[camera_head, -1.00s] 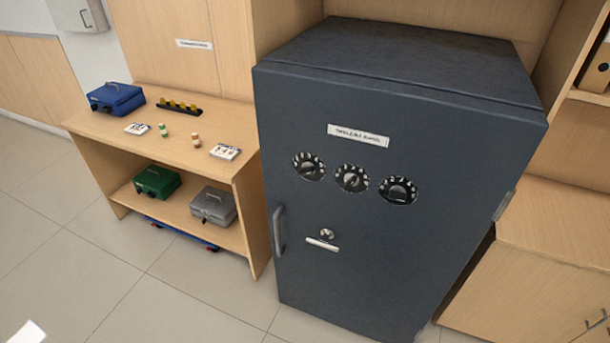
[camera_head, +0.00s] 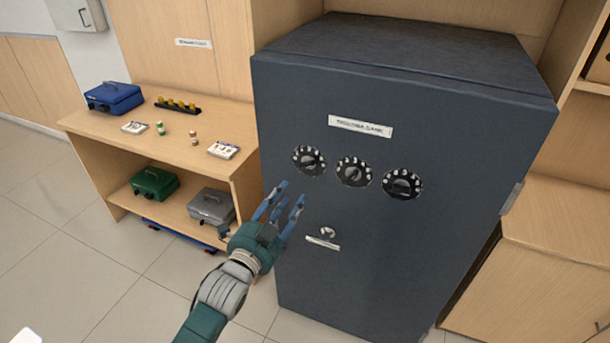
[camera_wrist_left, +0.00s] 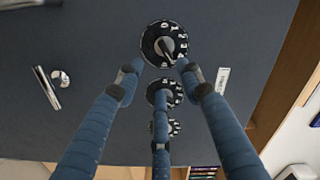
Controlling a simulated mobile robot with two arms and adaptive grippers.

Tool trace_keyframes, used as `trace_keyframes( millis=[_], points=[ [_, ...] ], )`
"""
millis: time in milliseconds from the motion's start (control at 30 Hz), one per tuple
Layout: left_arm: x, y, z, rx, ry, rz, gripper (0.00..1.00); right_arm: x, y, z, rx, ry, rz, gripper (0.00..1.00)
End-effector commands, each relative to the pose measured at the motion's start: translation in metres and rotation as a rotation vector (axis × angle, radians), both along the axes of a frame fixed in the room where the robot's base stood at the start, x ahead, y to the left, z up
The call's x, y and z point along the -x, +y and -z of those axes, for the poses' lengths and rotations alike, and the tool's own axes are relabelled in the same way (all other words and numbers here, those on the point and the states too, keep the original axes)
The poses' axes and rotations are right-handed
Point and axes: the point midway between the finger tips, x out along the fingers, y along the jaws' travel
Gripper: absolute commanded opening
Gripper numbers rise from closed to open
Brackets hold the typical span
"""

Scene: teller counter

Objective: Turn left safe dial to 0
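The dark grey safe (camera_head: 330,265) carries three round black dials with white marks in a row. The left safe dial (camera_head: 309,161) is nearest my left gripper; it also shows at the top of the left wrist view (camera_wrist_left: 165,44). Its exact reading is too small to tell. The middle dial (camera_head: 354,172) and right dial (camera_head: 402,184) are to its right. My left gripper (camera_head: 288,193) has its fingers spread and empty, below and left of the left dial in the head view. In the wrist view the fingertips (camera_wrist_left: 160,70) point at that dial. My right gripper is in neither view.
A keyhole fitting (camera_head: 327,232) with a light bar sits below the dials, and a label (camera_head: 360,127) above. A wooden shelf table (camera_head: 205,170) with cash boxes stands left. A wooden cabinet (camera_head: 550,250) stands right.

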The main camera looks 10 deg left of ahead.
Motion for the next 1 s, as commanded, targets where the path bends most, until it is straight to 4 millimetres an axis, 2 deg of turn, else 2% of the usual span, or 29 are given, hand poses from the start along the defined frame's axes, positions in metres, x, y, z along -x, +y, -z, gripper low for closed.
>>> trace_keyframes(
  millis=[167, 400, 600, 800, 1000],
  points=[
    [-0.015, -0.004, -0.009, -0.006, -0.015, 0.002, 0.38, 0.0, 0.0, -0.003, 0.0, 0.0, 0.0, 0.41],
    [-0.06, -0.013, -0.009, -0.004, -0.013, 0.001, 0.38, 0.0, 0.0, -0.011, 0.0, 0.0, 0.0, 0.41],
    [-0.09, -0.02, -0.008, -0.004, -0.012, 0.002, 0.38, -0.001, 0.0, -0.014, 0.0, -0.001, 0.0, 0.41],
    [-0.104, -0.023, -0.006, -0.004, -0.011, 0.002, 0.38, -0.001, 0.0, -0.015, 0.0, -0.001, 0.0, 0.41],
    [-0.105, -0.023, -0.006, -0.004, -0.011, 0.002, 0.38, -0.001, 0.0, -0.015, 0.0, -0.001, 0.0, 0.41]
  ],
)
